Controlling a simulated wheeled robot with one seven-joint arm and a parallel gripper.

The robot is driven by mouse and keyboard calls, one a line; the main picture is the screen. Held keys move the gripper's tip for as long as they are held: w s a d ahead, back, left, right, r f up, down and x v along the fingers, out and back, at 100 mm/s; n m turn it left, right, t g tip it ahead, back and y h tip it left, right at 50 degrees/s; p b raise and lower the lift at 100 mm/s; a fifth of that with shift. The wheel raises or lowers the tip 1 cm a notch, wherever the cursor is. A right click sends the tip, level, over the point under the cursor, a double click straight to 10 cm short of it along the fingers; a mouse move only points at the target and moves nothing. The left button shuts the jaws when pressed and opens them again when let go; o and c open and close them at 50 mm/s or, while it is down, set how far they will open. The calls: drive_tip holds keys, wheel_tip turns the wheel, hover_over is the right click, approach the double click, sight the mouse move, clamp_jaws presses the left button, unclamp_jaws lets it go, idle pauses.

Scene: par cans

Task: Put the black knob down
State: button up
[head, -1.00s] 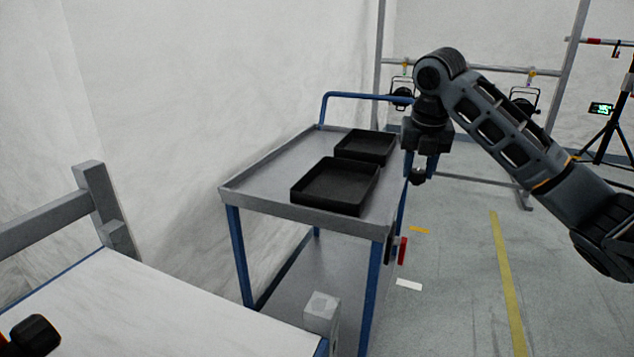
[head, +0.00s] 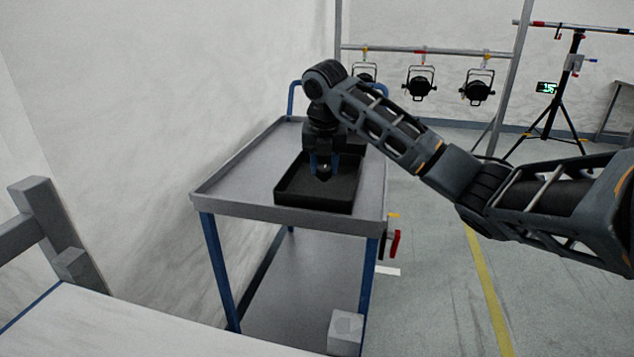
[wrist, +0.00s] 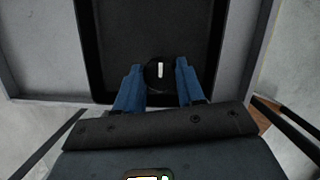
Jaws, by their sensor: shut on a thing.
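The black knob (wrist: 159,74) sits between the two blue fingers of my gripper (wrist: 160,80) in the wrist view. It is round and dark with a short white mark. My gripper (head: 324,172) is shut on it and points down over the near black tray (head: 285,192) on the trolley. The tray also fills the upper middle of the wrist view (wrist: 185,20). In the head view the knob is a small dark shape hard to tell from the tray. I cannot tell whether it touches the tray floor.
The grey trolley (head: 232,186) has a free top left of the tray. The far tray is mostly hidden behind my arm. A white table (head: 130,325) is at the lower left. Several black lamps (head: 419,84) hang on a rail behind, and a tripod stand (head: 551,120) is at the right.

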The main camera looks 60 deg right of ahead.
drive_tip(key=shift+w+a+f, duration=0.15)
drive_tip(key=shift+w+f, duration=0.5)
drive_tip(key=shift+w, duration=0.2)
drive_tip(key=shift+f, duration=1.9)
drive_tip(key=shift+f, duration=0.1)
drive_tip(key=o, duration=1)
drive_tip(key=shift+o, duration=0.2)
drive_tip(key=v, duration=1.2)
drive_tip(key=shift+p, duration=0.45)
